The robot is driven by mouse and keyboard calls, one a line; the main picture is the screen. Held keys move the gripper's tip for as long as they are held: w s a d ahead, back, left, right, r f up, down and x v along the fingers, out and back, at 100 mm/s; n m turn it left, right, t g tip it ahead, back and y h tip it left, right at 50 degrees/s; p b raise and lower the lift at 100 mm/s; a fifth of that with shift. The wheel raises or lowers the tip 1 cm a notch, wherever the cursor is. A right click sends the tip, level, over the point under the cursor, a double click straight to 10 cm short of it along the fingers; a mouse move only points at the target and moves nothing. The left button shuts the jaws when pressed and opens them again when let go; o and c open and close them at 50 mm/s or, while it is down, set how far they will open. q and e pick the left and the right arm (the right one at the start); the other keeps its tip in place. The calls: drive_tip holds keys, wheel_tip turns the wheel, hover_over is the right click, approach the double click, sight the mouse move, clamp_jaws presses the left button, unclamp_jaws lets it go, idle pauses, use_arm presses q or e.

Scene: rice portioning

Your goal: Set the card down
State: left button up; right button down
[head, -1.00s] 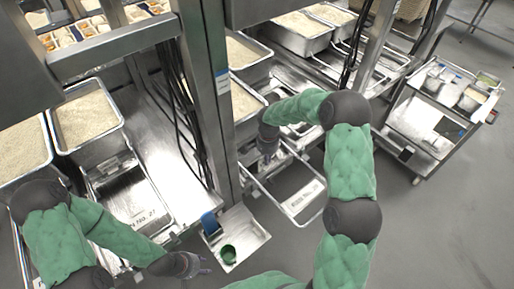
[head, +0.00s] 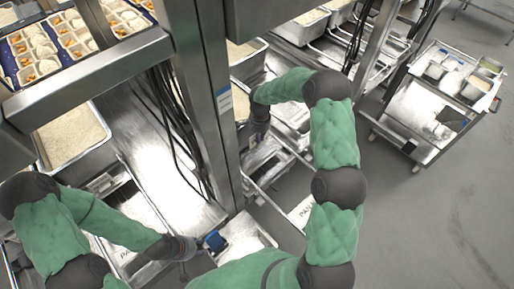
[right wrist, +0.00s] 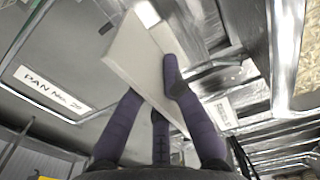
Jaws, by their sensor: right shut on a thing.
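The card (right wrist: 128,52) is a pale flat rectangular piece, held tilted between the dark fingers of my right gripper (right wrist: 165,85) in the right wrist view. In the head view my right gripper (head: 259,128) reaches down beside the upright metal post, over the metal rack. The card cannot be made out there. My left gripper (head: 186,249) is low at the left, close to a blue object (head: 214,241). Whether its fingers are open or shut is unclear.
A pale tray (head: 245,235) stands below the post. Labelled pans sit in the racks; one "PAN No." label (right wrist: 52,90) shows in the right wrist view. A steel trolley (head: 425,115) stands at the right, with clear floor (head: 440,220) in front.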

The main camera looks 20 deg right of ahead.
wheel_tip(320, 180, down, 4)
drive_tip(key=shift+s+f, duration=0.15)
drive_tip(key=shift+f+b, duration=0.4)
drive_tip(key=shift+f, duration=1.75)
drive_tip(key=shift+r, duration=0.1)
drive_tip(key=shift+f, duration=0.2)
drive_tip(key=c, duration=1.4)
unclamp_jaws()
drive_tip(key=shift+o, duration=0.2)
drive_tip(key=shift+r, duration=0.15)
